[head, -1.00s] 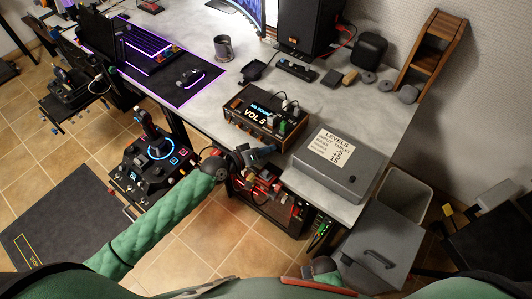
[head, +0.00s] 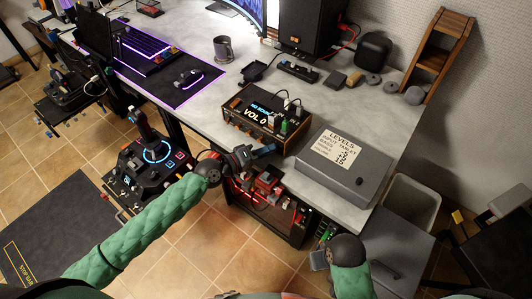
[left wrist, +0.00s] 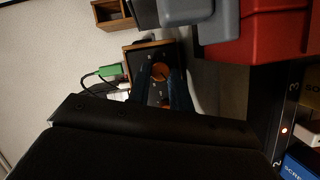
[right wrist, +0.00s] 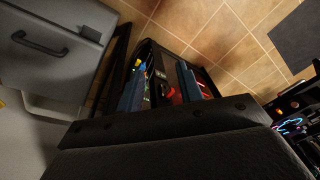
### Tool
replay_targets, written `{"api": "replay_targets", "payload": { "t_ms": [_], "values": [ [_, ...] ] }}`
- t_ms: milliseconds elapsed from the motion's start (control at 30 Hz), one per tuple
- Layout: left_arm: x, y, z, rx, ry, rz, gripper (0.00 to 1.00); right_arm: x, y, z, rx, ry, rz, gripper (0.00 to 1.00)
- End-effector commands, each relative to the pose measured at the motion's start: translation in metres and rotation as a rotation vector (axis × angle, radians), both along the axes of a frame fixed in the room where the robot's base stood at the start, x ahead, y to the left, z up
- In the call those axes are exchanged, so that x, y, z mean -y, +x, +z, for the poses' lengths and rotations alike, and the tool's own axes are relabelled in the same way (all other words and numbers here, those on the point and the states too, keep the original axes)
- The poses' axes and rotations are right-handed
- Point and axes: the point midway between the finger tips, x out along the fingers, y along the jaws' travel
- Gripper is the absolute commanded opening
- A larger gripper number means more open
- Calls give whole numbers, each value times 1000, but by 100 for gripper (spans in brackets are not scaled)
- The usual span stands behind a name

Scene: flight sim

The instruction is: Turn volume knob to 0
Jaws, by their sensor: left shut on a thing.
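The audio box (head: 268,108), wooden-sided with a dark front, sits near the front edge of the grey desk. Its display reads "VOL 0". My left gripper (head: 262,151) is at the box's front. In the left wrist view, its dark fingers are shut on an orange-brown round knob (left wrist: 161,72) on the box's face. In the head view the knob is hidden by the gripper. My right gripper (right wrist: 160,82) is apart from the box, low by the desk's front, with its blue fingers spread and nothing between them.
A grey case (head: 345,165) labelled "LEVELS" stands right of the box. Cables plug into the box top. A mug (head: 223,48), keyboard (head: 143,45) and speaker (head: 308,25) are further back. A joystick panel (head: 150,165) stands left, and a grey bin (head: 408,205) stands right.

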Motion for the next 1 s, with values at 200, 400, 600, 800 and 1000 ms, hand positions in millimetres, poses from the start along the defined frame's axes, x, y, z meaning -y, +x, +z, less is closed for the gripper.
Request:
{"api": "replay_targets", "payload": {
  "t_ms": [200, 400, 600, 800, 1000],
  "values": [
    [-1, 1, 0, -6, -11, 3, 0, 1, -3, 11, 1, 1, 0, 36],
    [-1, 1, 1, -7, -11, 3, 0, 1, -3, 12, 0, 2, 0, 36],
    [-1, 1, 1, -7, -11, 3, 27, 0, -3, 12, 0, 2, -1, 36],
    [-1, 1, 0, -7, -11, 2, 43, 0, -3, 12, 0, 3, -1, 36],
    [-2, 0, 0, -7, -11, 1, 43, 0, -3, 11, 0, 3, -1, 36]
  ]
}}
